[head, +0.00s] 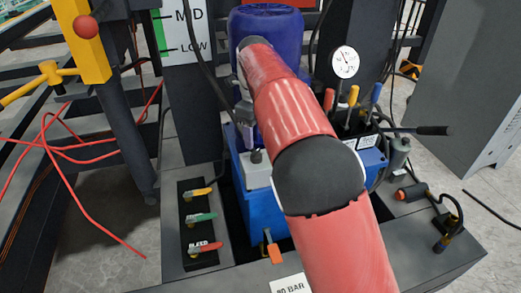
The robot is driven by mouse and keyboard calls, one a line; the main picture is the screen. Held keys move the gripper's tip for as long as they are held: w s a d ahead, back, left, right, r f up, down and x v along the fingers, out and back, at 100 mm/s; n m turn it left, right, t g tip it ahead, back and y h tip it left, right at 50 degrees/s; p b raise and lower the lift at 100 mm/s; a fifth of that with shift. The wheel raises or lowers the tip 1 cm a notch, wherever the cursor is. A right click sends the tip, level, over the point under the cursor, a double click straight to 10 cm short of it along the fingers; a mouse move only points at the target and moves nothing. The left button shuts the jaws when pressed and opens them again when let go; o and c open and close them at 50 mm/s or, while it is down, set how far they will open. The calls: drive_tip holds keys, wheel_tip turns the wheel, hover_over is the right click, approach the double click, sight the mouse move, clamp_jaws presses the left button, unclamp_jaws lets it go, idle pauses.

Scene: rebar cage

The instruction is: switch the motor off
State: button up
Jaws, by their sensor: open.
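The motor (288,22) is a dark blue upright cylinder at the top middle, on a blue power unit (247,205). My red arm crosses in front of both and hides much of them. My gripper (247,138) points down at the left side of the motor, small and partly merged with what is behind it. It is open, with nothing seen between its fingers. Just below it is a light grey box (258,175) with a small black knob (256,156) on top. I cannot tell whether the gripper touches the knob, nor read any switch marking.
A panel with yellow, green and red levers (200,218) stands at left. A gauge (344,62) and several coloured levers (353,96) are at right of my arm. An orange-handled valve (273,248) is low in front. Red cables (75,180) hang at left; a grey cabinet (465,90) stands right.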

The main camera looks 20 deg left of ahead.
sight(256, 152)
wheel_tip(256, 152, down, 7)
drive_tip(key=shift+r+b, duration=0.15)
drive_tip(key=shift+b, duration=0.25)
drive_tip(key=c, duration=1)
